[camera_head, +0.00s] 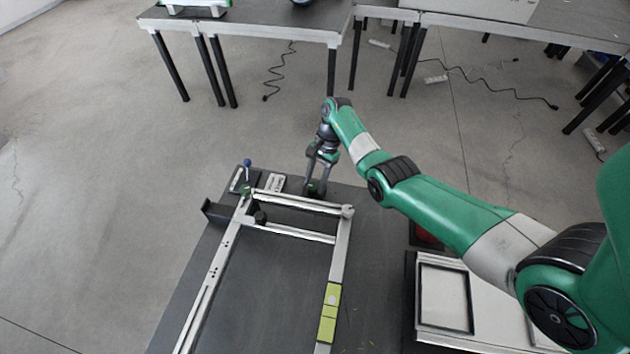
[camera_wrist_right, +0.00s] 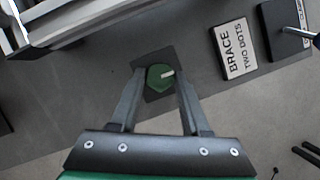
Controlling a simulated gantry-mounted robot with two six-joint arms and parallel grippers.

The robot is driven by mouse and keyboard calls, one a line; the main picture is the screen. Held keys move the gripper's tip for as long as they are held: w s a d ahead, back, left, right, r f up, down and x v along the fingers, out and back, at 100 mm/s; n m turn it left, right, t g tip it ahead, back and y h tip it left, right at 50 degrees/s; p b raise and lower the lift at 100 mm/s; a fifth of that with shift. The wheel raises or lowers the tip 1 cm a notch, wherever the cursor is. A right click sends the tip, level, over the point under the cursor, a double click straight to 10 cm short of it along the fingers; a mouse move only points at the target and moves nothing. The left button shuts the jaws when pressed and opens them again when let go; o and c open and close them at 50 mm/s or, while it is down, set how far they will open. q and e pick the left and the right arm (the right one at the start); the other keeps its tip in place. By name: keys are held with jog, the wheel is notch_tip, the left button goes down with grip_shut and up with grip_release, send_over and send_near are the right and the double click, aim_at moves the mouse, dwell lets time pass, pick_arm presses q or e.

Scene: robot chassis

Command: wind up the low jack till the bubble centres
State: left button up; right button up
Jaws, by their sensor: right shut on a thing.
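A pale metal chassis frame (camera_head: 212,272) lies on a dark table. A yellow-green level (camera_head: 328,314) sits on its right rail; a pale spot shows in its upper part, but I cannot read the bubble clearly. My right gripper (camera_head: 316,186) is at the frame's far right corner, pointing down. In the right wrist view the fingers (camera_wrist_right: 159,78) are shut on a green knob (camera_wrist_right: 158,83) with a white pointer mark, on a dark square base (camera_wrist_right: 152,95). I take this knob for a jack's. My left gripper is out of view.
A white plate reading "BRACE TWO DOTS" (camera_wrist_right: 234,49) lies beside the knob. Near it, a dark plate (camera_wrist_right: 274,14) carries a lever, blue-tipped in the head view (camera_head: 247,163). A pale tray (camera_head: 443,296) stands at right.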

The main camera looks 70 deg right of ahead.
grip_shut()
jog(key=shift+r+p, duration=0.15)
jog(key=shift+p, duration=0.5)
jog(key=m+p, duration=0.1)
jog(key=p, duration=0.2)
jog(key=m+t+p, duration=0.1)
jog(key=m+p, duration=0.1)
jog(key=m+t+p, duration=0.1)
jog(key=m+p, duration=0.1)
jog(key=p, duration=0.1)
jog(key=shift+s+a+r+h+p, duration=0.2)
jog(key=shift+r+h+p, duration=0.1)
jog(key=shift+h, duration=0.1)
jog(key=m+h+p, duration=0.1)
jog(key=m+p, duration=0.2)
jog(key=p, duration=0.1)
jog(key=m+t+h+p, duration=0.1)
jog(key=m+p, duration=0.3)
jog(key=shift+s+a+f+m+h, duration=0.1)
jog(key=shift+a+f+m+h, duration=0.1)
jog(key=shift+m+h, duration=0.1)
jog(key=shift+m+h+p, duration=0.4)
jog(key=shift+m+p, duration=0.4)
jog(key=shift+m, duration=0.1)
jog(key=shift+m+p, duration=0.7)
jog(key=shift+p, duration=0.2)
jog(key=shift+a+f+m+h+p, duration=0.1)
jog(key=shift+f+m+h+p, duration=0.15)
jog(key=shift+m+h+p, duration=0.55)
jog(key=shift+m, duration=0.3)
